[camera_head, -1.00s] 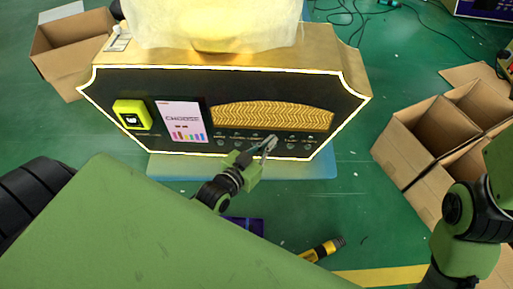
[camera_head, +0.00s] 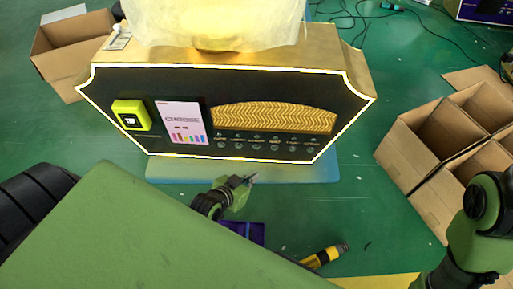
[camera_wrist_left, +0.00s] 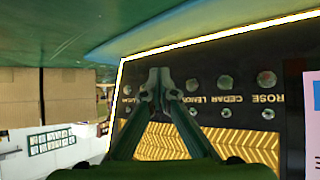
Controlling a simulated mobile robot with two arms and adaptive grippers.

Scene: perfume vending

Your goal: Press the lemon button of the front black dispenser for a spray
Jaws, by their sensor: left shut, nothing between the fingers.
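The black dispenser (camera_head: 180,84) has a lit white edge and a row of small round buttons low on its right side. The wrist view shows its panel upside down, with labels reading rose, cedar and lemon from right to left. The lemon button (camera_wrist_left: 192,85) is third from the right there; in the head view it is third from the left (camera_head: 256,146). My left gripper (camera_head: 250,179) is shut and empty, below and in front of the panel, apart from it. In the wrist view its fingertips (camera_wrist_left: 160,76) overlap the panel just left of the lemon button. My right gripper is out of view.
A yellow card box (camera_head: 132,114) and a screen (camera_head: 182,121) sit on the panel's left. A divided cardboard box (camera_head: 400,146) stands at the right, another open box (camera_head: 55,45) at the back left. A yellow-black tool (camera_head: 325,255) lies on the green floor.

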